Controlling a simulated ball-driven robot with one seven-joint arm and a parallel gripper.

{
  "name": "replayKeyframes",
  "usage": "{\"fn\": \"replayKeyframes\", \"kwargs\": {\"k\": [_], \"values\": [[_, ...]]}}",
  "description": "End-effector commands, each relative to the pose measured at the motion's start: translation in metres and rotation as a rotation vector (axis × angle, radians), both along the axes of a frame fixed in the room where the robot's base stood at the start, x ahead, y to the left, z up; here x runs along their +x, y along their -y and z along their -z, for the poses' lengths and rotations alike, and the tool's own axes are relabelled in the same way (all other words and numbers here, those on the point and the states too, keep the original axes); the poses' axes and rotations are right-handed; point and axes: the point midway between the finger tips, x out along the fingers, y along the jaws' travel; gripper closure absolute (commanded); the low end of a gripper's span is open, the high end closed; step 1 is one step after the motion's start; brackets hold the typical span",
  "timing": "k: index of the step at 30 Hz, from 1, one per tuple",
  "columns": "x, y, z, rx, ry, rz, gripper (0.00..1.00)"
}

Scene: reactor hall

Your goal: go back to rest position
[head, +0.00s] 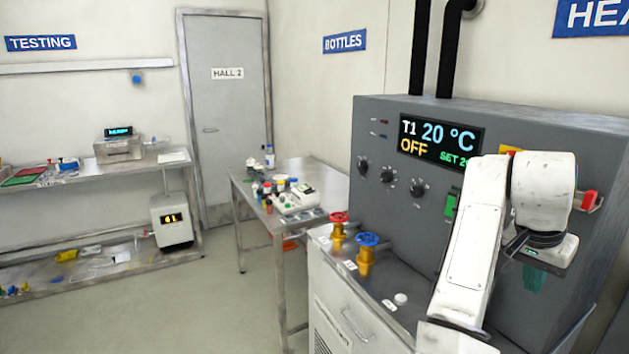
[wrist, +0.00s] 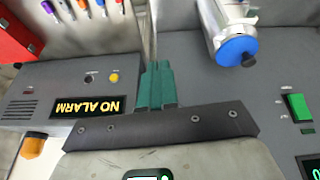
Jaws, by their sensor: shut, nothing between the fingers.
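My gripper (head: 534,280) hangs at the end of my raised white arm, in front of the right part of the grey control cabinet (head: 385,225). Its green fingers point down in the head view and touch nothing that I can see. In the wrist view the green fingers of my gripper (wrist: 157,72) are together, with nothing between them. Beyond them in the wrist view is a grey box with a "NO ALARM" display (wrist: 87,106), seen upside down.
A red-handled valve (head: 338,228) and a blue-handled valve (head: 366,252) stand left of my arm. A metal table (head: 328,178) with bottles is further left. A blue-capped metal part (wrist: 235,50) and a green switch (wrist: 298,106) are in the wrist view. The floor at left is clear.

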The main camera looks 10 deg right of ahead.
Motion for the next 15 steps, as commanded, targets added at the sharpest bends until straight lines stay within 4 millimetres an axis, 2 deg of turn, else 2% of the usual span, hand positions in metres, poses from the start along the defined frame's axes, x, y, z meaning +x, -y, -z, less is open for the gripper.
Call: {"fn": "replayKeyframes", "kwargs": {"k": [1,8,15], "values": [[-0.006,0.002,0.016,-0.017,-0.013,-0.015,1.0],[-0.036,0.006,0.092,-0.094,-0.057,-0.147,1.0],[-0.079,-0.005,0.17,-0.134,-0.11,-0.34,1.0]]}}
